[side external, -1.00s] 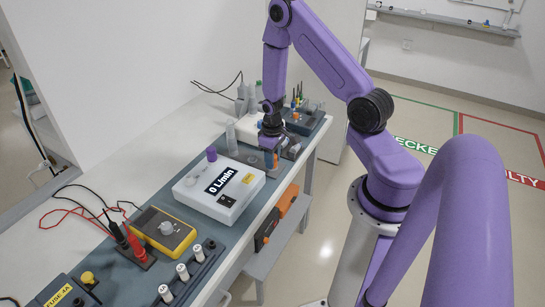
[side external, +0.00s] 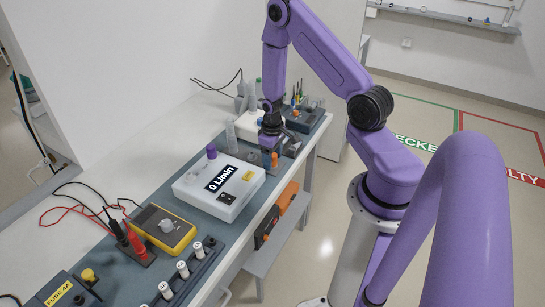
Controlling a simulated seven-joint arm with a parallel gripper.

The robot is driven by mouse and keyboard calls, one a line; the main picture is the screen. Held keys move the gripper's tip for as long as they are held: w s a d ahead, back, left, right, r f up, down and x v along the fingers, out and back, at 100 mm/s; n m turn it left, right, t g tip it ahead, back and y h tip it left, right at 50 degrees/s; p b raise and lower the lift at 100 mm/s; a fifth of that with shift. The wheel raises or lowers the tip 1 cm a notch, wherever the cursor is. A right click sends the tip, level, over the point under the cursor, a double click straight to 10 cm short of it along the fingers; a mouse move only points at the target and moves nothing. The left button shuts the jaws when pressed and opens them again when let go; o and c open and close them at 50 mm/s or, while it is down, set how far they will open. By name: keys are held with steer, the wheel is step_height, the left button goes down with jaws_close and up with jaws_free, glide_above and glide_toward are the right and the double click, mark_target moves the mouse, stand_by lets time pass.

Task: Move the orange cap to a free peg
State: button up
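My gripper (side external: 270,147) points down over the far part of the blue-grey bench mat, beyond the white box reading "0 L/min". A small orange piece (side external: 274,159), which looks like the orange cap, shows just below and beside my gripper. I cannot tell whether the fingers touch it, or whether they are open or shut. The pegs around it are small and partly hidden by my gripper, so I cannot tell which are free.
A yellow meter (side external: 162,231) and a rack with white cylinders (side external: 182,269) are closer still. Bottles (side external: 247,95) and a tool holder (side external: 304,116) stand behind my gripper.

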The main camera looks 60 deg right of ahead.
step_height(320, 180, up, 17)
steer(key=s+a+r+n, duration=0.3)
steer(key=a, duration=0.5)
steer(key=s+a+r+n, duration=0.3)
steer(key=a, duration=0.5)
steer(key=s+a+r+n, duration=0.1)
steer(key=s+a+n, duration=0.2)
steer(key=s, duration=0.4)
steer(key=s+a+r+n, duration=0.2)
steer(key=s+a+n, duration=0.1)
steer(key=s, duration=0.4)
steer(key=shift+s+a+r+n, duration=0.25)
steer(key=shift+s+a+n, duration=0.05)
steer(key=shift+s+a, duration=0.1)
